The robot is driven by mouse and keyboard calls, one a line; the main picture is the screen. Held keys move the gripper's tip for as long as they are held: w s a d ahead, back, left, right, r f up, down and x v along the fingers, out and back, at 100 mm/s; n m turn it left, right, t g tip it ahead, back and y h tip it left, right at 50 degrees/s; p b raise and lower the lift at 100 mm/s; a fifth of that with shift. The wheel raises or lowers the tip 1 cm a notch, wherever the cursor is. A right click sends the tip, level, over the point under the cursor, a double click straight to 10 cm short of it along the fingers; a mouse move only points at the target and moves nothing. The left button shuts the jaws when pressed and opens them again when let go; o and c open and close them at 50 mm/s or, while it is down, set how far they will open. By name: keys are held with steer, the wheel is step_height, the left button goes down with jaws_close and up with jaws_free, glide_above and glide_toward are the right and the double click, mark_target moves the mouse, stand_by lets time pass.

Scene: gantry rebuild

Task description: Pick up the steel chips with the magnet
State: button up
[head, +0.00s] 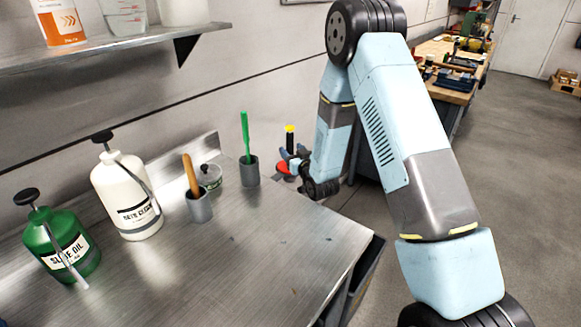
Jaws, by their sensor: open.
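What looks like the magnet, a tool with a yellow knob, a black stem (290,140) and a red round base, stands upright at the far back edge of the bench. My gripper (293,156) is open at the tool, its fingers overlapping the lower stem in the picture; I cannot tell whether they touch it. My wrist hides part of the base. Small dark specks (284,241) on the bench top may be steel chips, but they are too small to be sure.
The steel bench (240,270) is mostly clear at the front and right. A green oil bottle (62,243), a white pump bottle (127,195), two grey cups with a wooden handle (190,172) and a green brush (246,135), and a small jar (209,177) line the back.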

mark_target(288, 126)
steer(key=shift+x, duration=1.9)
jaws_close()
steer(key=shift+r, duration=0.15)
step_height(288, 126, up, 10)
steer(key=shift+f, duration=0.1)
